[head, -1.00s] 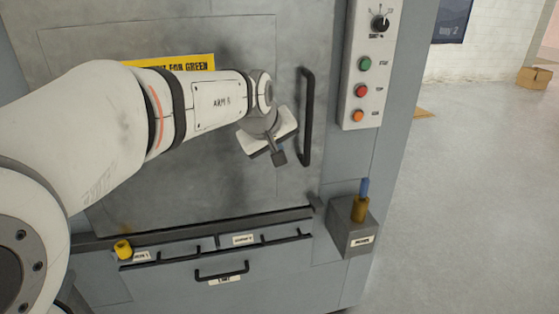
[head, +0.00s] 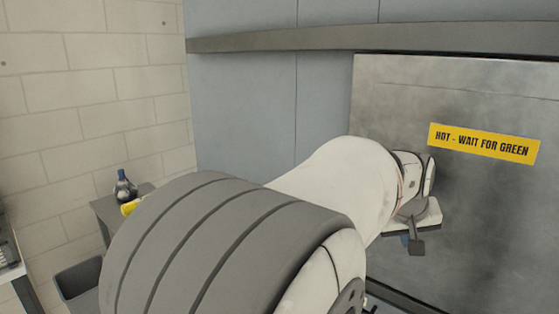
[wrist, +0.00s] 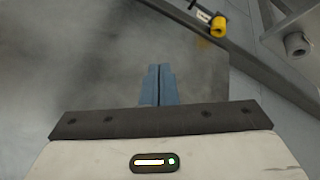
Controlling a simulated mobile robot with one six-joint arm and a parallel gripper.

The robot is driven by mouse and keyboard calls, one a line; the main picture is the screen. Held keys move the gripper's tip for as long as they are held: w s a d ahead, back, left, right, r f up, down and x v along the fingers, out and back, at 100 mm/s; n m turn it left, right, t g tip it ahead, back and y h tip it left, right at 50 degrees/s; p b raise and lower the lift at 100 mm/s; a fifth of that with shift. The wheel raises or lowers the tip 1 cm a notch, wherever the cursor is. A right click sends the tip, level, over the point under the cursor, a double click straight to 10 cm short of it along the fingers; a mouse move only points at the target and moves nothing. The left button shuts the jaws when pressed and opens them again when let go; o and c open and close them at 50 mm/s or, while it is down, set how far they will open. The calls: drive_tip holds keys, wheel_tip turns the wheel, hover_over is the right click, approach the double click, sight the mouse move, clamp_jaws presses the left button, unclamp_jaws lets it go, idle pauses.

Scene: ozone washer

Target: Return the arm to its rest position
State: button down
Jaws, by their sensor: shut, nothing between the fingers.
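My gripper (wrist: 158,72) is shut and empty, its two blue fingers pressed together in the wrist view. In the head view my gripper (head: 405,241) shows only partly, in front of the metal door and below and left of the yellow sign. My white and grey arm stretches across the middle of the head view and hides much of what lies behind it. The grey metal door (head: 465,215) has smudges and carries the yellow sign (head: 484,144) reading "HOT - WAIT FOR GREEN".
In the wrist view a yellow knob (wrist: 218,27) and a grey round end (wrist: 297,44) show at the upper right. In the head view a small grey table (head: 105,211) with a dark bottle (head: 124,187) stands at left, by a dark bin (head: 80,279). A ledge (head: 300,41) runs above the door.

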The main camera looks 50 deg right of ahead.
drive_tip(key=w+a+f+n+t+y, duration=0.2)
drive_tip(key=w+a+f+n, duration=0.1)
drive_tip(key=w+a, duration=0.85)
drive_tip(key=w+a+f+n+t+y, duration=0.1)
drive_tip(key=w+a+f+n, duration=0.2)
drive_tip(key=w+a, duration=0.8)
drive_tip(key=a+f+n+y, duration=0.1)
drive_tip(key=a+f+n, duration=0.1)
drive_tip(key=a, duration=0.9)
drive_tip(key=a+f+n+y, duration=0.1)
drive_tip(key=a+n, duration=0.2)
drive_tip(key=a, duration=0.8)
drive_tip(key=shift+s+f+y, duration=0.15)
drive_tip(key=shift+f+y, duration=0.2)
drive_tip(key=shift+y, duration=0.05)
drive_tip(key=shift+s, duration=0.1)
